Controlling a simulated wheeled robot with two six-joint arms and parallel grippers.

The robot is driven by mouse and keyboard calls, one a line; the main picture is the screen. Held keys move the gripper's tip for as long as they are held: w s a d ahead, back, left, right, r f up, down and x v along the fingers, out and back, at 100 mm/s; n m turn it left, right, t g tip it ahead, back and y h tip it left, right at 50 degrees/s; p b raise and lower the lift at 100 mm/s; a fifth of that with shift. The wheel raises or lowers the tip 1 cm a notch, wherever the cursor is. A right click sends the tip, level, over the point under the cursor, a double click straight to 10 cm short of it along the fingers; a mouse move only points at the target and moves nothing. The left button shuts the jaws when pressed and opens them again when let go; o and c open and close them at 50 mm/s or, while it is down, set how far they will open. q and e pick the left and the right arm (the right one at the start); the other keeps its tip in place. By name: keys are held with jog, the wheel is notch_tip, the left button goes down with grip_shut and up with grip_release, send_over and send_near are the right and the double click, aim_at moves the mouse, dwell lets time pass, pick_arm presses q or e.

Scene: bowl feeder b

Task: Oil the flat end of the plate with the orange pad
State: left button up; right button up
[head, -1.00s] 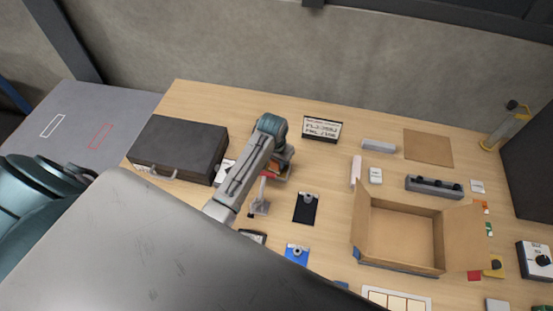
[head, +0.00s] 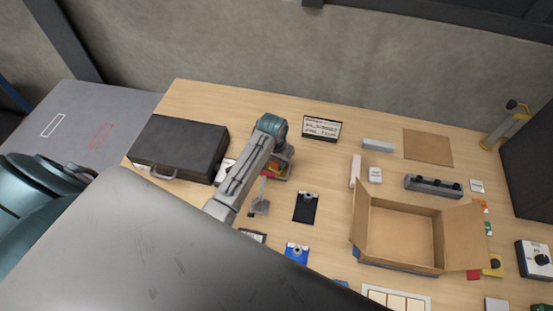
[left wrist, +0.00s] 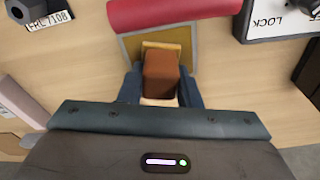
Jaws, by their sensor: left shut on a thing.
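My left gripper (left wrist: 160,92) is shut on a brown-orange block (left wrist: 161,72), the likely orange pad, between its two dark blue fingers. Tan edges show above and below the block. I cannot tell whether the pad touches the grey piece. In the head view my left arm hides most of this spot; only red and yellow parts (head: 267,169) show. I cannot pick out the plate surely. My right gripper is not visible.
An open cardboard box (head: 405,235) takes up the right side of the table.

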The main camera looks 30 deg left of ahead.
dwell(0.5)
pick_arm(q)
jog(key=shift+r, duration=3.5)
